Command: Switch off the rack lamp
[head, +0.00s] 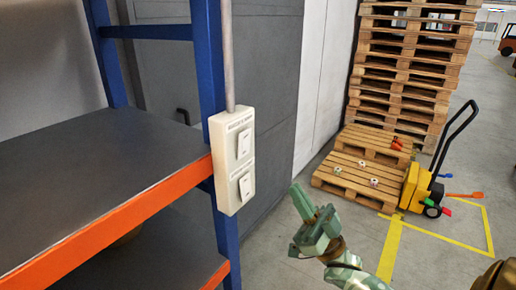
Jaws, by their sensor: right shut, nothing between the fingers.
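A cream switch box (222,165) is fixed to the blue upright of the rack, with a grey conduit running up from it. It carries an upper rocker switch (244,143) and a lower rocker switch (245,186); the small print above them is too blurred to read. My right gripper (303,200) is shut and empty, to the right of the lower switch and apart from the box. The lamp itself is not in view. My left gripper is not in view.
The rack's dark shelf (95,165) with an orange front beam (110,226) fills the left. Stacked wooden pallets (408,75) and a yellow pallet truck (415,188) stand at the back right. The floor between rack and pallets is clear.

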